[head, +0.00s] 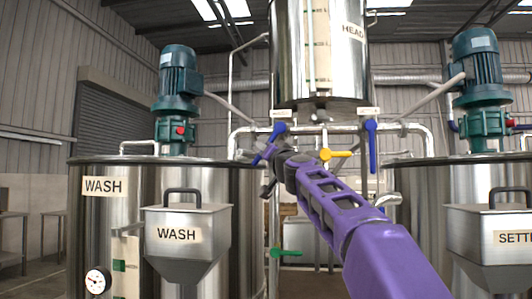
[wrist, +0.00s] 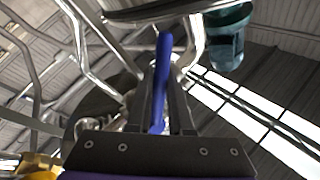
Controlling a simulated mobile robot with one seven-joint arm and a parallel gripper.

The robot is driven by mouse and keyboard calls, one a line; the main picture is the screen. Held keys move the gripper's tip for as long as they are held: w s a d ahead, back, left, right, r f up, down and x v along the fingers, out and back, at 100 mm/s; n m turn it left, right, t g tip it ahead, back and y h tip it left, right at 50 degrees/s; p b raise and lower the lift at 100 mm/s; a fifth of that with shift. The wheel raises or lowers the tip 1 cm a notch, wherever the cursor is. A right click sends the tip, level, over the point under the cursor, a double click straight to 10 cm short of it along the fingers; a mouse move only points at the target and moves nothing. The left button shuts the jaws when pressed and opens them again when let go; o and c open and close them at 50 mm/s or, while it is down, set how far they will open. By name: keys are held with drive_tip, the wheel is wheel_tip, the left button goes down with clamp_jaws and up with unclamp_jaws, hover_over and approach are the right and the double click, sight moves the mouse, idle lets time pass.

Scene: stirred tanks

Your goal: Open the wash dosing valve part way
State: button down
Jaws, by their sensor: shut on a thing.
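The blue lever of the left valve (head: 276,133) under the head tank, on the WASH tank side, is taken to be the wash dosing valve; its small label is unreadable. The lever slants down to the left, away from straight down. My gripper (head: 265,163) is at its lower end. In the wrist view the blue lever (wrist: 163,55) stands between the two dark fingers of my gripper (wrist: 160,112), which are shut on it. The valve body is mostly hidden there. My purple arm reaches up from the lower right.
A second blue lever (head: 371,145) hangs straight down at right. A yellow lever (head: 335,154) lies level close to my wrist. A green lever (head: 287,252) is lower down. The WASH tank (head: 110,225) and WASH hopper (head: 185,232) stand left, the head tank (head: 290,60) above, pipes around.

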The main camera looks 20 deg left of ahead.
drive_tip(key=shift+r, duration=0.1)
drive_tip(key=c, duration=0.8)
unclamp_jaws()
drive_tip(key=shift+f, duration=0.2)
